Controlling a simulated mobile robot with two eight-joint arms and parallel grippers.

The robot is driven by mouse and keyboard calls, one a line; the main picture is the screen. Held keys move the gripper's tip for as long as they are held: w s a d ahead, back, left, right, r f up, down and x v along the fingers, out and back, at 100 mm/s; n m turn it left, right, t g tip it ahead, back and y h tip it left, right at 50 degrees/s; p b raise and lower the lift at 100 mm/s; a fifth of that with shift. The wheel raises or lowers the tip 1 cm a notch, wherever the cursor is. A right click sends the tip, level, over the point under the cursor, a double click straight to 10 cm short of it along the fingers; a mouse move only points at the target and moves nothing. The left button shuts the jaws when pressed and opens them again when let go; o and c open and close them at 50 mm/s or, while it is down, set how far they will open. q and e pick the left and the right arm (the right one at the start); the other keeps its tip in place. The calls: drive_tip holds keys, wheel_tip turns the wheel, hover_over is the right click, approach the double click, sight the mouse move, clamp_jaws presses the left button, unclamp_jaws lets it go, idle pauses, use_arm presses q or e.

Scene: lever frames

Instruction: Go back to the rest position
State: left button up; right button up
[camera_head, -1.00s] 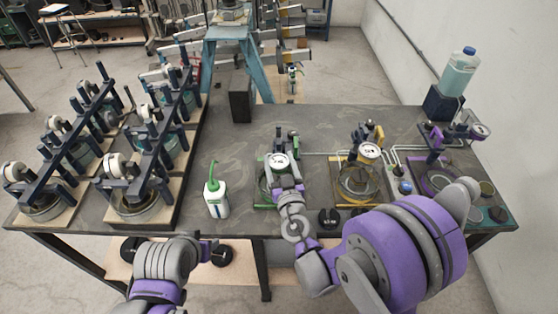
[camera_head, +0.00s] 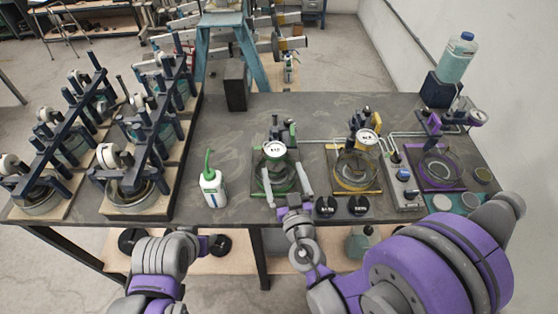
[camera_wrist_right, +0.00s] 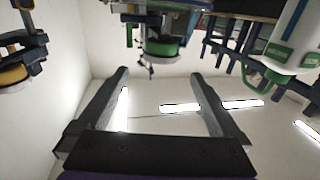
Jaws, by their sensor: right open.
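My right gripper (camera_head: 287,187) is open and empty at the front of the table, just in front of the green-framed gauge station (camera_head: 275,165). In the right wrist view its two fingers (camera_wrist_right: 158,75) stand wide apart with nothing between them. The green-rimmed part (camera_wrist_right: 163,47) shows beyond the fingertips there. My left arm comes in low at the left, in front of the table edge. Its gripper (camera_head: 205,244) is small and partly hidden, so I cannot tell its jaw state.
A white bottle with a green spout (camera_head: 212,188) stands left of my right gripper. A yellow-framed station (camera_head: 355,172) and a purple-framed station (camera_head: 438,170) stand to its right. Clamp racks (camera_head: 140,140) fill the left side.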

use_arm(q)
drive_tip(key=shift+s+f, duration=0.25)
drive_tip(key=shift+f, duration=0.05)
use_arm(e)
drive_tip(key=shift+v, duration=1)
use_arm(q)
drive_tip(key=shift+w, duration=0.1)
use_arm(e)
drive_tip(key=shift+w, duration=0.1)
